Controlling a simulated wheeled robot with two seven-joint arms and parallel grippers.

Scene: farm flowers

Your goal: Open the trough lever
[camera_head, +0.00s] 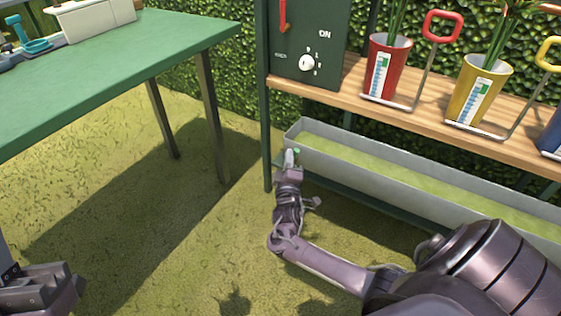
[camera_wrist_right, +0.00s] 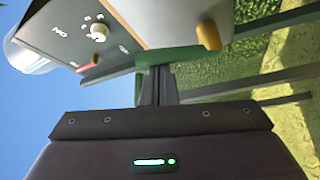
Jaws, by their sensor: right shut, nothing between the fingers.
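The long grey trough (camera_head: 420,187) runs below the wooden shelf, with its left end near my right gripper (camera_head: 290,158). The right gripper is shut and points up at that end. A small green piece (camera_head: 297,151) shows beside its fingertips; I cannot tell if it is the lever. In the right wrist view the shut fingers (camera_wrist_right: 158,84) hold nothing, and a yellow-orange knob (camera_wrist_right: 208,36) lies to their upper right, apart from them. My left gripper (camera_head: 38,288) is at the lower left, its fingertips unclear.
A dark control panel (camera_head: 325,40) with a red lever (camera_head: 283,15) and white dial (camera_head: 306,63) stands above the trough. Red (camera_head: 386,65) and yellow (camera_head: 480,90) pots stand on the shelf (camera_head: 425,118). A green table (camera_head: 110,75) is at the left. Grass between is clear.

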